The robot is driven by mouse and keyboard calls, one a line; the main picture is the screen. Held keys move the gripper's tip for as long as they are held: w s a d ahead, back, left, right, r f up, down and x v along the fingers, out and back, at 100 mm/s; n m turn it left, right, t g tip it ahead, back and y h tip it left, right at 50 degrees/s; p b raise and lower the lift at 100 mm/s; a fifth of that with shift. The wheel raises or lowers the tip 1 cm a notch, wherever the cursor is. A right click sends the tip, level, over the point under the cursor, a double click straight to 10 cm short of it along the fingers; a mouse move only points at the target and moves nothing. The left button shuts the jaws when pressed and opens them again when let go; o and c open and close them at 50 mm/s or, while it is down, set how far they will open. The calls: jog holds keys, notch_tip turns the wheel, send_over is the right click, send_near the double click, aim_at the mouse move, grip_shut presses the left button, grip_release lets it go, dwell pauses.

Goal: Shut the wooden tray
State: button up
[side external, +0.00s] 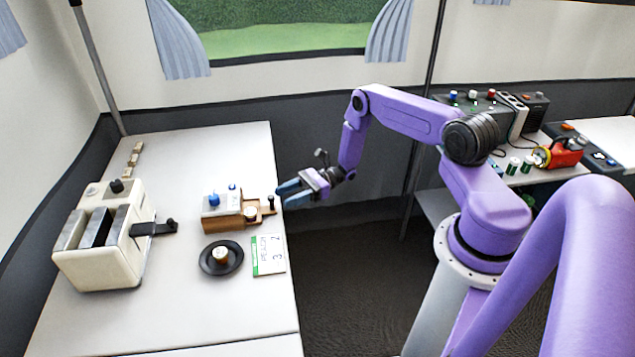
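A small box (222,204) with a white top and a wooden lower part stands on the white table. A wooden tray (264,212) sticks out of its right side, so it is at least partly open. A dark knob (270,201) stands up at the tray's outer end. A small pale round piece (250,212) sits on the tray. My gripper (284,193) has blue fingers spread apart with nothing visible between them. It is close to the knob, just right of and above it in the picture, near the table's right edge. I cannot tell whether they touch.
A black saucer (208,262) with a small round piece and a card marked PEACH (268,255) lie in front of the box. A cream toaster-like machine (128,258) with a black lever stands left. Small blocks (134,160) lie at the back left.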

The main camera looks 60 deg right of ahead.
jog(key=v, duration=1.7)
jog(key=a+r+n+g+h, duration=0.2)
jog(key=a+r+n+g, duration=0.4)
jog(key=a, duration=0.2)
jog(key=a+r+n+g+h, duration=0.3)
jog(key=a+r+n+g, duration=0.25)
jog(key=a, duration=0.25)
jog(key=s+a+r+n+g+h, duration=0.2)
jog(key=s+a+r+n+h, duration=0.6)
jog(key=s+a+r+n, duration=0.1)
jog(key=shift+s+a+r+n, duration=0.15)
jog(key=shift+s+a+n, duration=0.4)
jog(key=shift+s+a, duration=0.65)
